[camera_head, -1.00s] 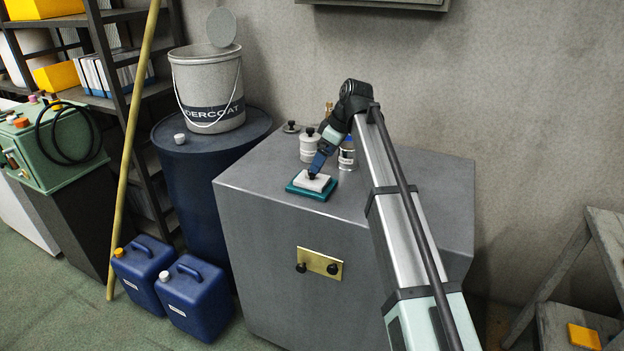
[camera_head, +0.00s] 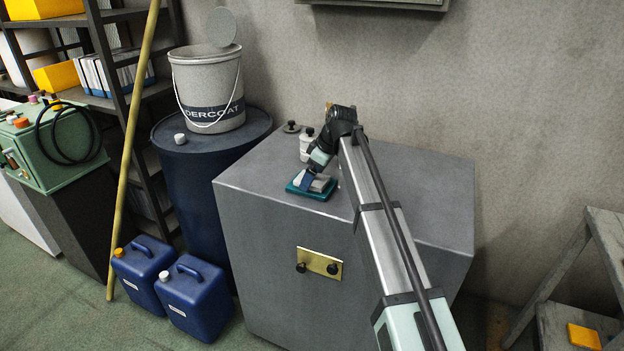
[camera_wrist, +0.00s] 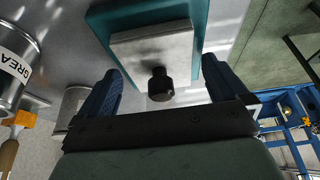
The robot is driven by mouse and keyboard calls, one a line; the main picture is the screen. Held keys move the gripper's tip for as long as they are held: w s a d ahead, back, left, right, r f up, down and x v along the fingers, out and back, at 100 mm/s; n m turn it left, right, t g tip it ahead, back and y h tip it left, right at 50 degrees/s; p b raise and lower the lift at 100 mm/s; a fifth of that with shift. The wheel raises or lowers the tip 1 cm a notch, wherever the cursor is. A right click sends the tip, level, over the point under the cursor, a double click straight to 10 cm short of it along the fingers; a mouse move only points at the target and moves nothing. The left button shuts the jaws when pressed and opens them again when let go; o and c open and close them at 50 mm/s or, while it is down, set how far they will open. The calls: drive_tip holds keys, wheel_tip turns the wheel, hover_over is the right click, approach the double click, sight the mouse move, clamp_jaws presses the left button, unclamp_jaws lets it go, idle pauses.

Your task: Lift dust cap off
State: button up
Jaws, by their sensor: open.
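The dust cap (camera_head: 321,185) is a pale square block with a black knob on top, seated on a teal base (camera_head: 298,191) on the grey cabinet top. In the wrist view the cap (camera_wrist: 146,48) and its knob (camera_wrist: 160,84) lie between my fingers, with the teal base (camera_wrist: 104,22) behind. My gripper (camera_head: 309,183) is open at the cap, its blue fingers spread on either side. In the wrist view there are gaps between the knob and both fingers of the gripper (camera_wrist: 162,90). In the head view a finger hides part of the cap.
A white jar with a black knob (camera_head: 306,143) and a dark-knobbed disc (camera_head: 291,127) stand behind on the cabinet (camera_head: 290,225). A metal can lettered "GREA" (camera_wrist: 14,68) shows at the wrist view's left, above an orange-and-wood handle (camera_wrist: 18,122). The cabinet's right side is clear.

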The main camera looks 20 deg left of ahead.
drive_tip(key=c, duration=1)
drive_tip(key=shift+r, duration=0.1)
wheel_tip(320, 180, up, 10)
drive_tip(key=shift+f, duration=0.1)
idle(0.3)
